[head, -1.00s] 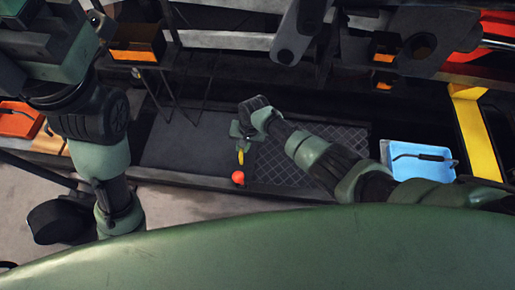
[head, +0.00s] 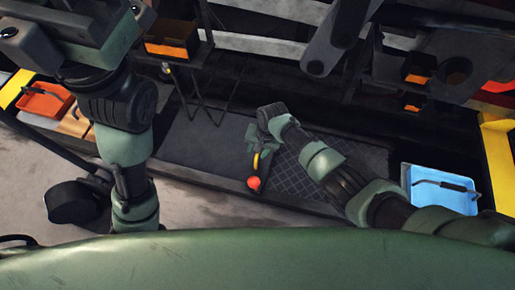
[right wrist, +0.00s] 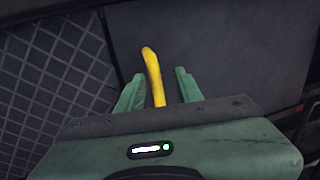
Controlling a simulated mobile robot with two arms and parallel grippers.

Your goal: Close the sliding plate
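The sliding plate appears to be the plain dark panel (head: 195,140) in the floor, beside a dark grid-patterned panel (head: 300,180); which of the two slides I cannot tell for sure. A yellow lever (head: 257,161) with a red ball (head: 253,183) stands at their front edge. My right gripper (head: 260,150) is at the lever. In the right wrist view, the yellow lever (right wrist: 153,75) stands between its two spread fingers (right wrist: 158,88), with gaps on both sides. My left gripper (head: 80,25) is at the upper left, far from the lever; its fingers are not clear.
A blue tray (head: 415,190) with a dark tool lies at the right by a yellow post (head: 498,155). A red tray (head: 42,108) is at the left. An orange-fronted box (head: 170,48) and metal bars (head: 270,45) are at the back. Grey floor lies in front.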

